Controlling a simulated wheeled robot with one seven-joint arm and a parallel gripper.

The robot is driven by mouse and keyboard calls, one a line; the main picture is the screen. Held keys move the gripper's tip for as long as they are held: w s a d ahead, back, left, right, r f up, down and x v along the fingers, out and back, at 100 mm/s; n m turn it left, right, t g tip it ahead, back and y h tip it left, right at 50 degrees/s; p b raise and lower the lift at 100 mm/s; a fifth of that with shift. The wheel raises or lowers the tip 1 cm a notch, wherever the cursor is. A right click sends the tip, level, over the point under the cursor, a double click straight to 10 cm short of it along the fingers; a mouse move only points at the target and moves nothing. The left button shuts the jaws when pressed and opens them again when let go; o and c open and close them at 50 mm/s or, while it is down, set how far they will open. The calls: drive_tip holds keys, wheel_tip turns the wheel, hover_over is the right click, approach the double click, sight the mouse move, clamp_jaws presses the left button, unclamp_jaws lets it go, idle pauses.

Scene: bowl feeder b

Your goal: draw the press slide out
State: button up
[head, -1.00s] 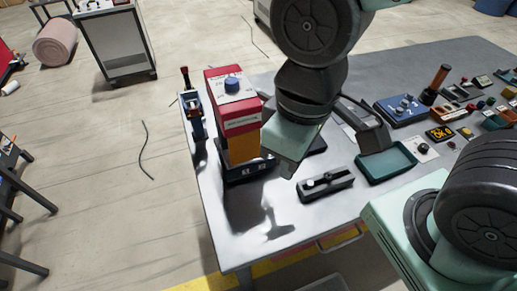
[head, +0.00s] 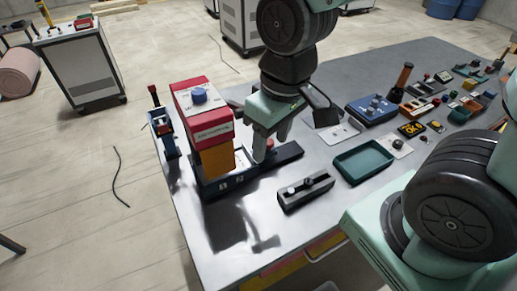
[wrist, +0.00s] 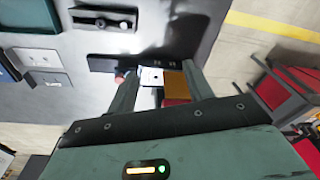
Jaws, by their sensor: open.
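The press (head: 202,122) stands at the table's left end, with a red head, a blue knob and an orange block over a dark base. The dark base (head: 285,154) runs out to the right as a low rail. A small red knob (head: 269,144) shows by my fingers; in the wrist view the red knob (wrist: 121,77) is beside the left finger. A white plate (wrist: 151,77) lies between the fingers in the wrist view. My gripper (head: 271,143) is open, pointing down over the rail just right of the press. I cannot tell whether a finger touches anything.
A black fixture (head: 306,190) lies in front of the rail. A teal tray (head: 364,162) and a blue control box (head: 371,109) are to the right. A blue and red tool stand (head: 163,128) is behind the press. The front left table corner is clear.

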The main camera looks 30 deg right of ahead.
drive_tip(key=w+d+f+m+t+b, duration=0.1)
drive_tip(key=w+d+f+m+b, duration=0.35)
drive_tip(key=d, duration=0.75)
drive_tip(key=m+g+y+p, duration=0.2)
drive_tip(key=m+g, duration=0.3)
drive_tip(key=m, duration=0.4)
approach(269, 141)
drive_tip(key=p+x, duration=0.1)
drive_tip(key=x, duration=0.7)
drive_tip(key=shift+a+f, duration=0.1)
drive_tip(key=shift+f, duration=0.15)
clamp_jaws()
